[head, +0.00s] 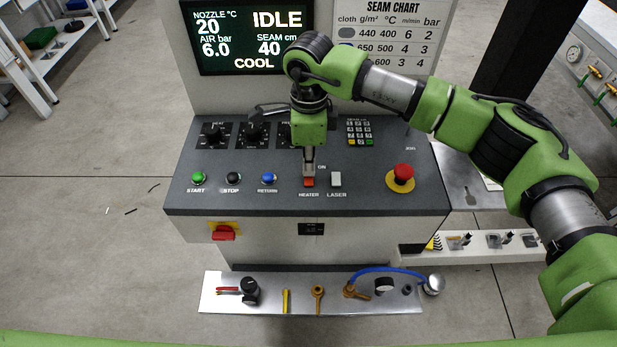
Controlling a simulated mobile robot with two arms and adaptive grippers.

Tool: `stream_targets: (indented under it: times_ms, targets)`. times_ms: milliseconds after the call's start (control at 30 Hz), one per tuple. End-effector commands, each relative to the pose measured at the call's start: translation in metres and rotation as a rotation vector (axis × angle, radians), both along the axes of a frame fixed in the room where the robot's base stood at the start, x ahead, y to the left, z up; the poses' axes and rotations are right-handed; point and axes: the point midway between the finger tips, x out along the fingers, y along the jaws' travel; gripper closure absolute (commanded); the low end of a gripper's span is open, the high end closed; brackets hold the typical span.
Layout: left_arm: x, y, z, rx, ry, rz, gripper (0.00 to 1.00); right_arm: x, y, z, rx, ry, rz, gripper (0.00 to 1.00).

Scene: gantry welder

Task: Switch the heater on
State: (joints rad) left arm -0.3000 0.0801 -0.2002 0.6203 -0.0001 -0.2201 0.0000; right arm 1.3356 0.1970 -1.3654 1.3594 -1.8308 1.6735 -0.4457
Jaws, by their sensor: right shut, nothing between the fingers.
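The control panel (360,194) has a sloped dark face. The heater switch (309,183) is a red rocker above the label HEATER, with ON printed beside its top. My right gripper (309,171) points down right at the switch's upper part, shut with nothing in it. Its fingertips hide the top of the rocker; I cannot tell whether they touch it or which way it is tipped. The display (250,40) reads IDLE, nozzle 20 °C, air 6.0 bar, seam 40 cm and COOL. My left gripper is not in view.
The white laser switch (336,180) is close to the right. The blue return button (268,179), black stop button (233,179) and green start button (198,178) are to the left. A red emergency stop (403,173) stands at right. A tool tray (330,303) lies below.

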Motion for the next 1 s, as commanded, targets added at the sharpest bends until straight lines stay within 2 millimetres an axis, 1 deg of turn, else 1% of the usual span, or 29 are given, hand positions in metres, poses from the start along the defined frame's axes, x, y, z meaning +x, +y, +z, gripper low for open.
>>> stream_targets:
  times_ms: [433, 567, 667, 1000]
  targets:
    - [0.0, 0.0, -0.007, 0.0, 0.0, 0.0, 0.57, 0.0, 0.0, -0.008, 0.0, 0.0, 0.0, 1.0]
    - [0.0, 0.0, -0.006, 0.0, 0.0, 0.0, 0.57, 0.0, 0.0, -0.006, 0.0, 0.0, 0.0, 1.0]
    - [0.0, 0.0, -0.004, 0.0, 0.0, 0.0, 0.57, 0.0, 0.0, -0.001, 0.0, -0.001, 0.0, 1.0]
    - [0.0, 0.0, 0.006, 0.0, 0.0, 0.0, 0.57, 0.0, 0.0, 0.026, 0.001, -0.001, 0.0, 1.0]
